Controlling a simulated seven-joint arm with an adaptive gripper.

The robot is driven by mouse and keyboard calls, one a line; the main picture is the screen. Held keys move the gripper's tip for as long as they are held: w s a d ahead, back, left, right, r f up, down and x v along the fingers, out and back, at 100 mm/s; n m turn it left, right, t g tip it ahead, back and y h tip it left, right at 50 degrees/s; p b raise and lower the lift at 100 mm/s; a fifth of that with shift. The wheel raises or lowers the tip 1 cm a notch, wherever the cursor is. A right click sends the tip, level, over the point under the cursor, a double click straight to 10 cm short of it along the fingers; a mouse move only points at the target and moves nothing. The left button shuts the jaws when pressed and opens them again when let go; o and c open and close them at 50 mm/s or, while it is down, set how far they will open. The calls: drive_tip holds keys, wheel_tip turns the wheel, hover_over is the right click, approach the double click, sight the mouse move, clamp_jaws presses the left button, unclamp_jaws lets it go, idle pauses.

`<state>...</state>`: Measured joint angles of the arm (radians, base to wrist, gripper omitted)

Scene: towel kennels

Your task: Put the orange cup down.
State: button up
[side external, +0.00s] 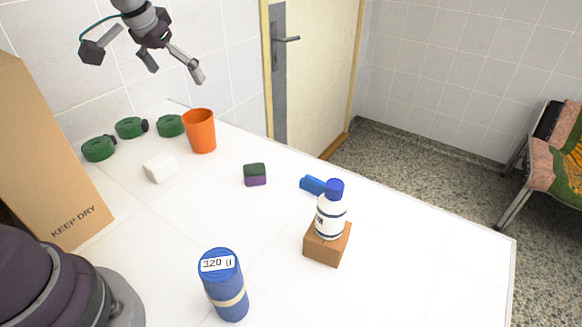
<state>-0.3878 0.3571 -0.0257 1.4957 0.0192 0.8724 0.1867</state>
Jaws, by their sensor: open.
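The orange cup (200,131) stands upright on the white table (270,235), near its back edge at the left of the side external view. My gripper (174,75) is above the cup, apart from it. Its fingers are spread open and I see nothing between them.
Several green rolls (131,127) and a white block (160,167) lie left of the cup. A green-purple sponge (255,174), a blue object (313,185), a white bottle (331,212) on a wooden block (327,244) and a blue canister (224,284) stand rightward and nearer. A cardboard box (45,160) is at left.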

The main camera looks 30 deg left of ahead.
drive_tip(key=s+d+m, duration=0.1)
drive_tip(key=s+d, duration=0.5)
drive_tip(key=s, duration=0.2)
drive_tip(key=s+d+t+h, duration=0.1)
drive_tip(key=s+d, duration=0.5)
drive_tip(key=s, duration=0.2)
drive_tip(key=shift+s+r+m, duration=0.25)
drive_tip(key=shift+r+m, duration=0.15)
drive_tip(key=shift+r, duration=0.05)
